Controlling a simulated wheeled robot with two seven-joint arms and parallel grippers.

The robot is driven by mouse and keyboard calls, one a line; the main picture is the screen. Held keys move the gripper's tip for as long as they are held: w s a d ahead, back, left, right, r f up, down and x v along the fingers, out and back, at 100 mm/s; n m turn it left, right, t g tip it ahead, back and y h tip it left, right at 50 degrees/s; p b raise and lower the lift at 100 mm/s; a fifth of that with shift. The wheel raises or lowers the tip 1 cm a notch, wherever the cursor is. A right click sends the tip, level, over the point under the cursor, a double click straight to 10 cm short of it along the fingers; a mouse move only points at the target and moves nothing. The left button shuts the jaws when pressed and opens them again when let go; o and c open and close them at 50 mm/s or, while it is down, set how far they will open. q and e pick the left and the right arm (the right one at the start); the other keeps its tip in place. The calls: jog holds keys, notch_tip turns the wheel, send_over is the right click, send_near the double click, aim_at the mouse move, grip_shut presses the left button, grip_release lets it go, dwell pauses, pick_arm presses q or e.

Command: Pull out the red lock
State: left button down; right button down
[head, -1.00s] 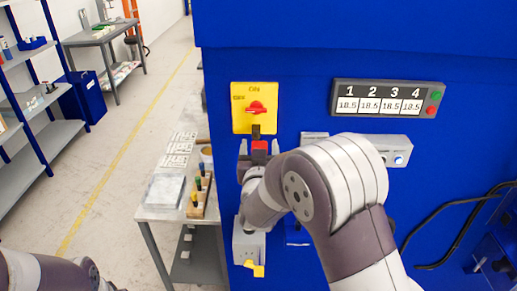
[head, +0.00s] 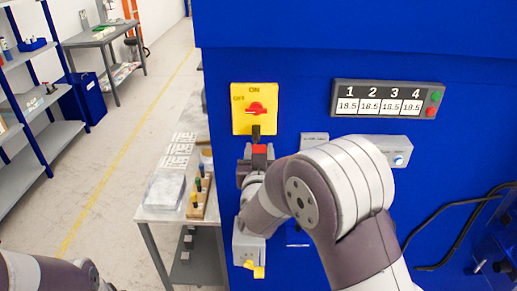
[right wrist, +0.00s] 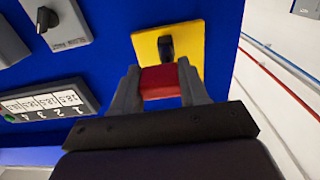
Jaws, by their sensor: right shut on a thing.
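The red lock (head: 259,149) is a small red block just below the yellow switch plate (head: 254,108) on the blue machine. My right gripper (right wrist: 161,88) is shut on the red lock (right wrist: 160,79), with one grey finger on each side of it. In the head view the right gripper (head: 257,160) partly hides the lock. A black piece (head: 256,131) shows at the plate's lower edge, just above the lock. It also shows in the right wrist view (right wrist: 166,47). I cannot tell whether the lock still touches it. My left gripper is out of view.
A red rotary switch (head: 256,108) sits on the yellow plate. A four-number display (head: 389,99) and a grey control box (head: 385,148) are to its right. A grey box with a yellow part (head: 249,248) is below. A workbench (head: 152,214) stands left of the machine.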

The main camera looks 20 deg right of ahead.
jog(key=shift+v, duration=2.35)
